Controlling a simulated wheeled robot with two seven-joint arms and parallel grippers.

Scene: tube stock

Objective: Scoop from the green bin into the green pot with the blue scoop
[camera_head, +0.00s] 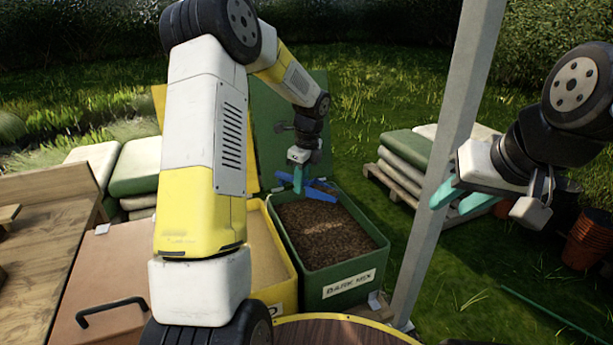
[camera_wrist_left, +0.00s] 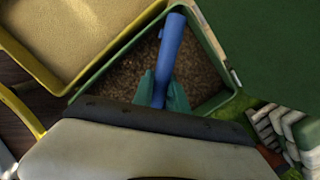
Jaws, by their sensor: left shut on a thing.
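The green bin (camera_head: 335,278), labelled "BARK MIX", stands open at the centre of the head view, filled with brown bark; its rim also shows in the left wrist view (camera_wrist_left: 115,55). My left gripper (camera_head: 299,182) is above the far part of the bin, shut on the blue scoop (camera_head: 320,193). In the left wrist view the scoop (camera_wrist_left: 170,50) shows as a blue length between the teal fingers (camera_wrist_left: 161,92), over the bark. I cannot tell whether the scoop holds bark. My right gripper (camera_head: 455,203) is open and empty beside the grey post. No green pot is visible.
A yellow bin (camera_head: 288,292) of sandy material adjoins the green bin on the left. A grey post (camera_head: 432,165) rises between the green bin and my right arm. A round wooden top (camera_head: 330,332) is at the bottom edge. Stacked sacks (camera_head: 410,150) and terracotta pots (camera_head: 583,240) stand right.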

